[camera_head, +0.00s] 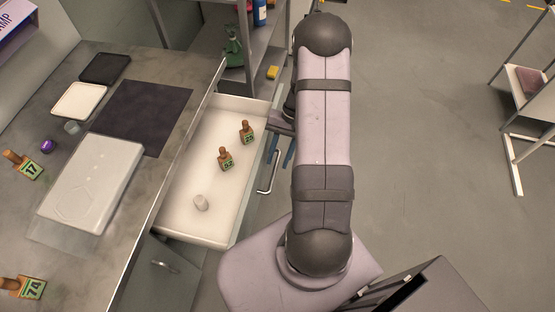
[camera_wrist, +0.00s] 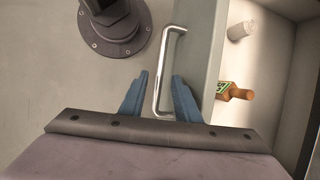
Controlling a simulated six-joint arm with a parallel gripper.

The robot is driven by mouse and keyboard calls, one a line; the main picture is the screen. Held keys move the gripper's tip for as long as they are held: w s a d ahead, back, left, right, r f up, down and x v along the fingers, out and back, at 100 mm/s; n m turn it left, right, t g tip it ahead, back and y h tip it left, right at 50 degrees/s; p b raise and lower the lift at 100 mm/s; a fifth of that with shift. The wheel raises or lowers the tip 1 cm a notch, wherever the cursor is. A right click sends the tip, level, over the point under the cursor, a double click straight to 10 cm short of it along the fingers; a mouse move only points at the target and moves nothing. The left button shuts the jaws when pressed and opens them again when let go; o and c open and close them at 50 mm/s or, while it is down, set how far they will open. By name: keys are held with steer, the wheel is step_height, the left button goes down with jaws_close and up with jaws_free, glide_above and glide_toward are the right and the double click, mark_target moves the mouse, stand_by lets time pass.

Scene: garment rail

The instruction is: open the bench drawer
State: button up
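The bench drawer (camera_head: 182,218) is pulled well out from the bench (camera_head: 130,215), its white inside showing in the head view. In the wrist view its grey front (camera_wrist: 208,50) stands beside its metal bar handle (camera_wrist: 159,75). The handle also shows in the head view (camera_head: 270,175). My gripper (camera_wrist: 160,82) is open, its two blue fingers on either side of the handle, with visible gaps to the bar. In the head view, my arm hides most of the gripper.
Two wooden-handled pieces with green number labels (camera_head: 225,160) (camera_head: 246,133) and a small white cylinder (camera_head: 201,203) are in the drawer. A second handle (camera_head: 165,266) is on the bench front. A shelf rack (camera_head: 245,80) stands behind the drawer. Open floor (camera_head: 430,150) lies to the right.

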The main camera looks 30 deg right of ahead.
steer(key=shift+x, duration=0.95)
jaws_close()
steer(key=s+d, duration=0.3)
steer(key=shift+s+d, duration=0.15)
steer(key=shift+d, duration=0.05)
jaws_free()
steer(key=shift+r, duration=0.15)
steer(key=v, duration=0.7)
steer(key=shift+b, duration=0.45)
